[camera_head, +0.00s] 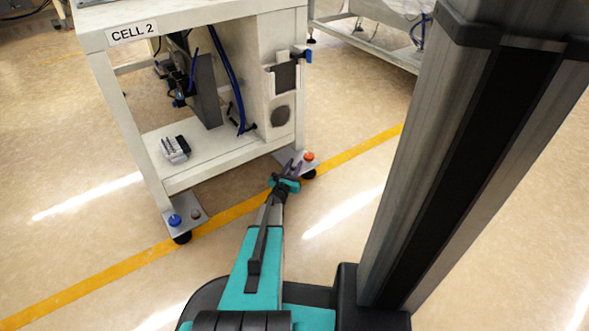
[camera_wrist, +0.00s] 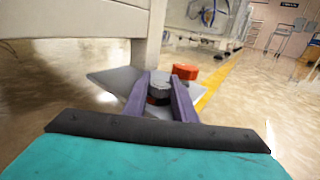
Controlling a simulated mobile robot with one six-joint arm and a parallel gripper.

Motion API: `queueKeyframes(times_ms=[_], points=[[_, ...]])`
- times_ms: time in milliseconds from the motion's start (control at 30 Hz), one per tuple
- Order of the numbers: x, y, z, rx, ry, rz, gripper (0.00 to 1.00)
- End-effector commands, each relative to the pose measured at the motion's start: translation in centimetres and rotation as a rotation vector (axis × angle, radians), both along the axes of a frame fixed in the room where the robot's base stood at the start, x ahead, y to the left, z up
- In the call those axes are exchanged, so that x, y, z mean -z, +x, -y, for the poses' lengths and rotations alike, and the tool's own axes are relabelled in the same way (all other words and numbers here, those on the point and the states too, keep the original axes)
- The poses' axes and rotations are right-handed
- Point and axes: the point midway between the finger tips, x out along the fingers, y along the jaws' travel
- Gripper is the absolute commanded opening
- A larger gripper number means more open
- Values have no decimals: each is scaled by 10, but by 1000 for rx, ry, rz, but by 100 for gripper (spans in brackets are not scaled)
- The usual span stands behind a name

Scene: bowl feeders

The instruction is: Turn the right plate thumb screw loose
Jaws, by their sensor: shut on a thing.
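The right foot plate (camera_head: 285,155) is a flat grey plate at the foot of the CELL 2 frame's right leg; it also shows in the wrist view (camera_wrist: 112,80). A small thumb screw (camera_wrist: 159,88) with a grey top and a dark and reddish lower part stands on it. My gripper (camera_head: 291,168) is at this plate. In the wrist view its two purple fingers (camera_wrist: 160,98) are shut on the thumb screw, one on each side. In the head view the fingers hide the screw.
An orange-red knob (camera_head: 309,156) sits on the same plate, just beyond the fingers in the wrist view (camera_wrist: 186,72). The white leg (camera_wrist: 148,38) rises close behind. The left plate (camera_head: 187,209) bears a blue knob (camera_head: 175,220). Open floor lies to the right.

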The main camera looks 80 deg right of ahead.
Motion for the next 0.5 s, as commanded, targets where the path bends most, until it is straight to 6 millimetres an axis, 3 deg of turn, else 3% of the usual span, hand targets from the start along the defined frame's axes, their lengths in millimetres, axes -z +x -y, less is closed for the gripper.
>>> queueKeyframes(times_ms=[500], points=[[0, -4, 1, -113, -2, 3, 2]])
